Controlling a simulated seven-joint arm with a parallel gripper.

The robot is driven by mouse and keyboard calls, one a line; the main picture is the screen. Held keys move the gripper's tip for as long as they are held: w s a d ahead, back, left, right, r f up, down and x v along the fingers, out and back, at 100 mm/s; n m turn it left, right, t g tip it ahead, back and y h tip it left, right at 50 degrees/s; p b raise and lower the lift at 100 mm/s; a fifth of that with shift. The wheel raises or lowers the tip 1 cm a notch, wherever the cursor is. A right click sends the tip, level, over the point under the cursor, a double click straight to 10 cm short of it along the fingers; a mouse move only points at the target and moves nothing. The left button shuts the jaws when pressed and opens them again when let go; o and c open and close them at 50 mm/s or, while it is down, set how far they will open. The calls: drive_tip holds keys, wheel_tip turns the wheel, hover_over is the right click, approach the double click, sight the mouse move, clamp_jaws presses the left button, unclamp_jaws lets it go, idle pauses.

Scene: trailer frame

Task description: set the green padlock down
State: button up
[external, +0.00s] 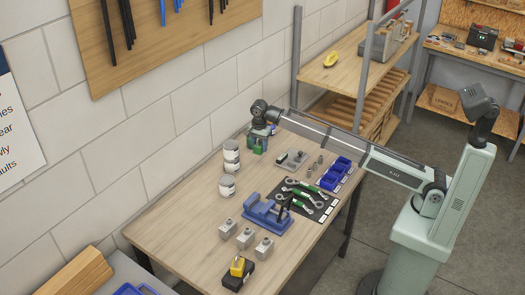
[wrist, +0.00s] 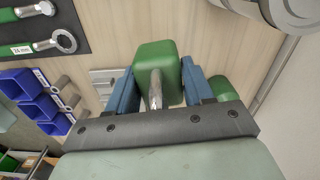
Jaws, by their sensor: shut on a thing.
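A green padlock (wrist: 155,58) with a metal shackle is between the two blue fingers of my gripper (wrist: 158,88) in the wrist view. The fingers are shut on it, and the shackle points back toward the gripper's body. In the external view my gripper (external: 258,137) is over the far end of the wooden workbench (external: 180,222), near the wall, with green (external: 256,149) showing below it. I cannot tell whether the padlock touches the bench. A second green object (wrist: 222,88) shows beside the right finger, partly hidden by the gripper.
Round cans (external: 231,155) stand near the wall. A grey metal piece (external: 291,160), blue bins (external: 336,172) and a dark mat with spanners (external: 309,200) lie along the right side. A blue vise (external: 267,213), metal blocks and a yellow-black item (external: 237,270) are toward the near end.

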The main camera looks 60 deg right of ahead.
drive_tip(key=s+a+n, duration=0.2)
drive_tip(key=s+a, duration=0.1)
drive_tip(key=a, duration=1.4)
drive_tip(key=s+a+n, duration=0.1)
drive_tip(key=s+a, duration=0.2)
drive_tip(key=a, duration=1.5)
drive_tip(key=shift+w+a+f+m, duration=0.35)
drive_tip(key=shift+f+m, duration=0.4)
drive_tip(key=shift+f, duration=0.85)
drive_tip(key=shift+w+a+f+m, duration=0.15)
drive_tip(key=shift+w+f+m, duration=0.5)
drive_tip(key=shift+f, duration=1)
drive_tip(key=shift+w+a+f+m, duration=0.25)
drive_tip(key=shift+f+m, duration=0.65)
drive_tip(key=shift+f, duration=0.7)
drive_tip(key=shift+f, duration=0.15)
drive_tip(key=o, duration=1.4)
wheel_tip(320, 180, up, 12)
drive_tip(key=shift+r, duration=0.15)
